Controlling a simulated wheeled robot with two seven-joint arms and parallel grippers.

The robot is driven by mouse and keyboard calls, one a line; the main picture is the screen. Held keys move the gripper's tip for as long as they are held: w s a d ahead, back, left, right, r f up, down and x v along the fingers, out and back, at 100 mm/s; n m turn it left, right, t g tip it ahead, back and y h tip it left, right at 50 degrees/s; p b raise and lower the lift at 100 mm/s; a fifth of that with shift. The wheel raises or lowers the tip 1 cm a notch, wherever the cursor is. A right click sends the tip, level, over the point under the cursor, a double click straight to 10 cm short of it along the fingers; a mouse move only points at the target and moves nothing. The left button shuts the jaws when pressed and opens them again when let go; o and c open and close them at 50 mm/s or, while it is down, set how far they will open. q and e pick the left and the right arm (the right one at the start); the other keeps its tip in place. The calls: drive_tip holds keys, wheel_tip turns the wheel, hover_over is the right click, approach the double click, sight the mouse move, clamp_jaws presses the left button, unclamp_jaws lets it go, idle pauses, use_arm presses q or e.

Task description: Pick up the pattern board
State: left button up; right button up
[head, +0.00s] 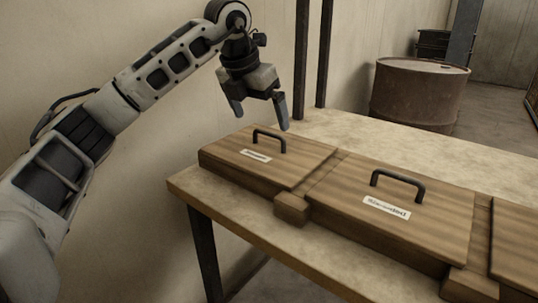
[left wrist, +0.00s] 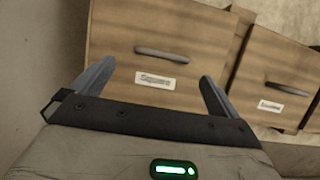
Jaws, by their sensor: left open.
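Wooden pattern boards lie in a row on the table, each with a dark handle and a small white label where fully seen. The left board (head: 229,152) has a handle (head: 269,137); the middle board (head: 345,207) has another handle (head: 398,181). A third board (head: 515,240) is cut off at right. My left gripper (head: 261,121) is open and empty above the left board, near its handle, not touching it. In the left wrist view, the left board (left wrist: 200,52) and its handle (left wrist: 162,53) lie beyond the spread fingers (left wrist: 158,72). My right gripper is not in view.
The table (head: 340,132) has bare room behind the boards. Small wooden blocks (head: 291,208) sit between the boards at the front. Dark posts (head: 312,55) stand at the table's back left corner, close to the gripper. A rusty barrel (head: 418,93) stands behind the table.

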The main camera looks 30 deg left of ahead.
sight(267, 134)
use_arm(q)
drive_tip(key=b+x, duration=0.1)
drive_tip(key=x, duration=0.5)
drive_tip(key=shift+d+f, duration=0.1)
drive_tip(key=shift+d, duration=0.1)
drive_tip(key=shift+w+f, duration=0.15)
drive_tip(key=c, duration=0.8)
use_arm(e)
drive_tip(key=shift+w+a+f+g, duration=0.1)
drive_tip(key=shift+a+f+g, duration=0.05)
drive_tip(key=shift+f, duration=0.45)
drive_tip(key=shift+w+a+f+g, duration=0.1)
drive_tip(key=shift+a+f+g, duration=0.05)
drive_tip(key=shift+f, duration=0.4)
